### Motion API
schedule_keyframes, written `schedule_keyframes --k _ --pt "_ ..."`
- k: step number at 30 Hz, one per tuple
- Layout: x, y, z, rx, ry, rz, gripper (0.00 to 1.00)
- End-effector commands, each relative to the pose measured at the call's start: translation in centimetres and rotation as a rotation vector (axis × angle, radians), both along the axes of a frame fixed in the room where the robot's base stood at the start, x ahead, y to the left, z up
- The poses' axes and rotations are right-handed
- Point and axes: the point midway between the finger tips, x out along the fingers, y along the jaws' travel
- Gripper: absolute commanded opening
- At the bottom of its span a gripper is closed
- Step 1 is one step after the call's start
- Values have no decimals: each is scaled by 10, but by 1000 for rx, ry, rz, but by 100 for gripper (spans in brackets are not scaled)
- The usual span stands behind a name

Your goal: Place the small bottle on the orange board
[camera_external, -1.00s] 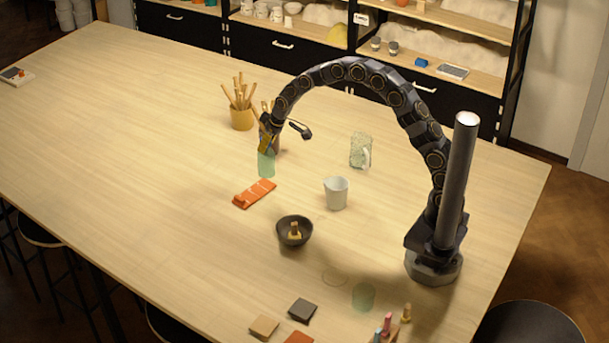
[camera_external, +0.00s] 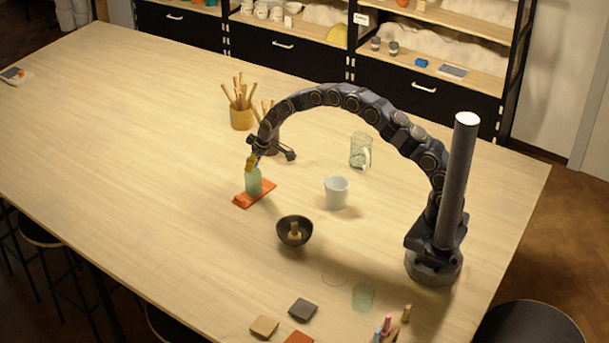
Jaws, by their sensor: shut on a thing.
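The small bottle (camera_external: 253,182) is pale green and upright. It is at the orange board (camera_external: 266,193), over the board's middle. Whether its base touches the board or hangs just above it is hard to tell. My gripper (camera_external: 252,164) is above the bottle and shut on its top, which the yellow-tipped fingers partly hide. The orange board lies flat on the table, partly hidden behind the bottle.
A white cup (camera_external: 336,192) and a dark bowl (camera_external: 294,231) with a small object inside stand right of the board. A pot of wooden tools (camera_external: 241,118) and a glass mug (camera_external: 360,151) stand farther back.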

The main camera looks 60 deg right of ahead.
Motion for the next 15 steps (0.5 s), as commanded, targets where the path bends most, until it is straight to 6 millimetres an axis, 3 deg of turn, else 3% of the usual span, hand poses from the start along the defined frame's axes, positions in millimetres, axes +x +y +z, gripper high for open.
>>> schedule_keyframes --k 6,7,8,15 --pt "0 0 -3 0 0 0 0" --pt "0 0 -2 0 0 0 45" --pt "0 0 -2 0 0 0 58" --pt "0 0 -2 0 0 0 58"
